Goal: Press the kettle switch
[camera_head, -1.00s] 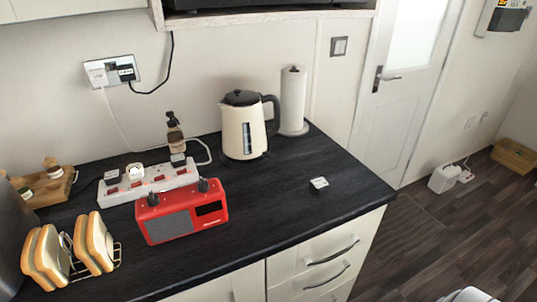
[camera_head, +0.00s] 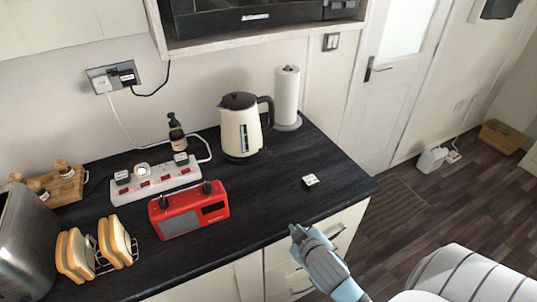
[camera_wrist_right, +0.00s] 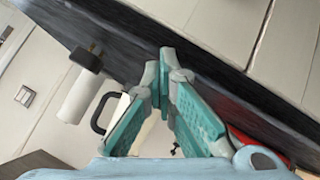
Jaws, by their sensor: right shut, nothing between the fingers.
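The kettle (camera_head: 240,133) is cream with a black lid, black handle and a dark level window. It stands upright at the back of the dark counter. Its switch is too small to make out. My right gripper (camera_head: 297,231) is shut and empty at the counter's front edge, in front of the kettle and to its right. In the right wrist view the fingers (camera_wrist_right: 164,62) meet at their tips, and the kettle's handle (camera_wrist_right: 100,112) shows to their left, with the body partly hidden behind them. My left gripper is not in view.
A red radio (camera_head: 189,211), a white power strip (camera_head: 156,180) and a dark bottle (camera_head: 176,133) are left of the kettle. A paper towel roll (camera_head: 287,95) stands just right of it. A small white plug (camera_head: 310,181) lies on the otherwise clear right counter.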

